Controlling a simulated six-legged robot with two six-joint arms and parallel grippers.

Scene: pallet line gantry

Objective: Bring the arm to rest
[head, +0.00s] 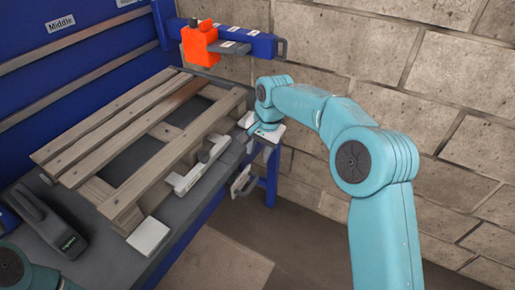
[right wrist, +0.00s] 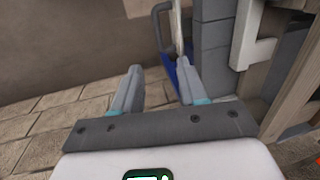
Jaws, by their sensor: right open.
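My right arm comes in from the right in the head view and bends down toward the right end of the workbench. My right gripper (head: 252,143) is small there, beside the bench's far right corner, and its fingers are partly hidden. In the right wrist view the gripper (right wrist: 160,88) has its two fingers spread, with nothing between them.
A wooden pallet (head: 125,150) lies on the grey bench (head: 195,215), with a white bracket (head: 195,170) at its right side. A dark tool (head: 50,222) lies front left. A block wall (head: 455,90) stands behind.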

